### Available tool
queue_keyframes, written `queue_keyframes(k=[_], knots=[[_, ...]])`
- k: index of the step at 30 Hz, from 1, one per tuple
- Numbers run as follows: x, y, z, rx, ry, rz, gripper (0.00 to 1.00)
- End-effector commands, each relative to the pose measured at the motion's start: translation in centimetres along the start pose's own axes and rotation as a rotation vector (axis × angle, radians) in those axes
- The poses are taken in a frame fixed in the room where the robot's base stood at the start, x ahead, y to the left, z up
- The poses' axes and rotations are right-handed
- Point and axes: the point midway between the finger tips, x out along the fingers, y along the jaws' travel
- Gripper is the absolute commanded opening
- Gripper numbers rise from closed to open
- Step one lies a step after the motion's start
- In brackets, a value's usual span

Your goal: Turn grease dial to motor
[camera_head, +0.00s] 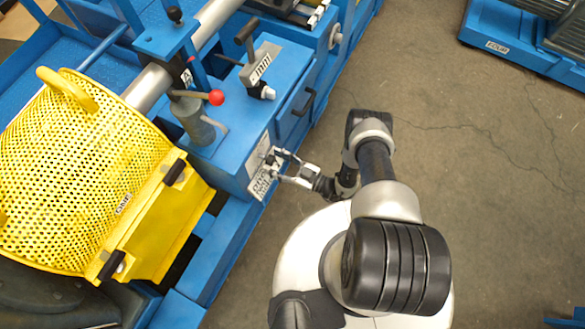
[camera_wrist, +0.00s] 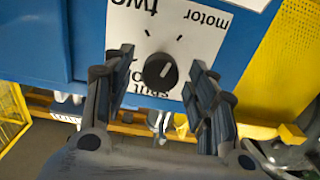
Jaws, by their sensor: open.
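The grease dial (camera_wrist: 160,70) is a round black knob with a small pale mark, on a white plate (camera_wrist: 207,52) on the machine's blue side. The plate's print appears upside down in the wrist view, with "motor" at upper right, "two" at upper left and partly hidden words below. I cannot tell surely which word the mark points to. My gripper (camera_wrist: 159,62) is open, one finger on each side of the knob, with gaps visible between. In the head view my gripper (camera_head: 277,163) is at the white plate (camera_head: 258,164), and the knob is hard to make out.
A red-knobbed lever (camera_head: 216,97) and a small block with a black T-handle (camera_head: 262,64) stand on the blue machine above. A yellow mesh guard (camera_head: 80,170) is at left. Concrete floor (camera_head: 440,130) is open at right.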

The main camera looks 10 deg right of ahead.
Motion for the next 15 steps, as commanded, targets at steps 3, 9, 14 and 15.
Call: queue_keyframes(k=[3, 9, 14, 15], knots=[[-2.5, 0.2, 0.0, 0.003, 0.000, 0.010, 0.52], [-6.3, 0.2, 0.0, 0.001, 0.000, 0.008, 0.52], [-8.5, 0.1, 0.0, 0.001, 0.000, 0.005, 0.52], [-8.8, 0.1, 0.0, 0.001, -0.001, 0.005, 0.52]])
